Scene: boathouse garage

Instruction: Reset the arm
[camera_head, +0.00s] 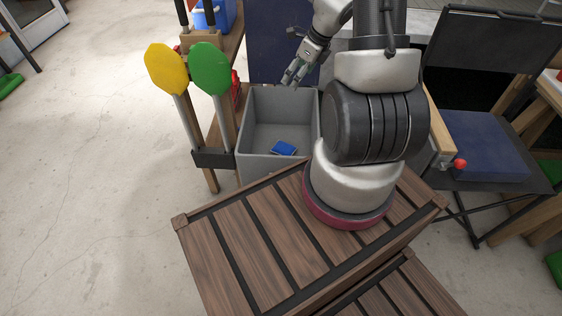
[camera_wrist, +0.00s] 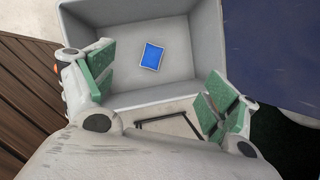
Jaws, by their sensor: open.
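My gripper (camera_head: 294,74) is above the back part of a grey open bin (camera_head: 242,133) in the head view. Its green-padded fingers stand wide apart with nothing between them in the wrist view (camera_wrist: 156,95). My arm hides part of the bin's right side in the head view.
A yellow paddle (camera_head: 166,68) and a green paddle (camera_head: 210,69) stand upright left of the bin. A folding chair (camera_head: 490,145) is at the right. A dark blue panel (camera_head: 275,40) rises behind the bin. Open concrete floor (camera_head: 90,160) lies at the left.

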